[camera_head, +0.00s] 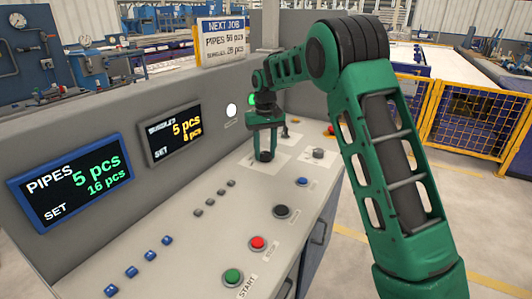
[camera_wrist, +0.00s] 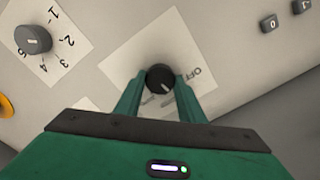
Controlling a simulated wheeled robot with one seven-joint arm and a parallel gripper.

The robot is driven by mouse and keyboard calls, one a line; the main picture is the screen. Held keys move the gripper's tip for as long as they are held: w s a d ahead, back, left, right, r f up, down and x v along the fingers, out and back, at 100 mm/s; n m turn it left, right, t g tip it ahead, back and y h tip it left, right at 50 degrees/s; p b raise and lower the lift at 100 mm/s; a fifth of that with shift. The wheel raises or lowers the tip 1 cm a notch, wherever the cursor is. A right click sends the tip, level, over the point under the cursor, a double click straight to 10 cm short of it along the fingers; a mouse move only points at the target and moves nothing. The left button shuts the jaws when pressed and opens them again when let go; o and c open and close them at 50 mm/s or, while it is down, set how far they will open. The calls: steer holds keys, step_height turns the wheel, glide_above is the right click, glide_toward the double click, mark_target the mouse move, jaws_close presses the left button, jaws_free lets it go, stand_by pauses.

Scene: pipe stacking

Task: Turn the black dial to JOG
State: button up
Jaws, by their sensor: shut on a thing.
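The black dial (camera_wrist: 160,78) is round and sits on a white label plate (camera_wrist: 125,62) on the grey panel. In the wrist view it is between the fingertips of my gripper (camera_wrist: 159,82), which is shut on it. The word OFF shows to the right of the dial. Other lettering lies below it between the fingers and is too unclear to read. I cannot tell which way the dial points.
A grey numbered dial (camera_wrist: 33,39) sits nearby on its own plate. The console carries a green START button (camera_head: 233,276), a red button (camera_head: 257,242), a black button (camera_head: 282,211) and a blue button (camera_head: 302,182). PIPES (camera_head: 72,181) and BUNDLES (camera_head: 172,132) displays stand behind.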

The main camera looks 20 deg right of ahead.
mark_target(265, 153)
steer(key=shift+n, duration=1.1)
steer(key=o, duration=1)
steer(key=shift+o, duration=0.2)
steer(key=shift+r, duration=0.1)
step_height(265, 153, up, 11)
steer(key=shift+f, duration=0.2)
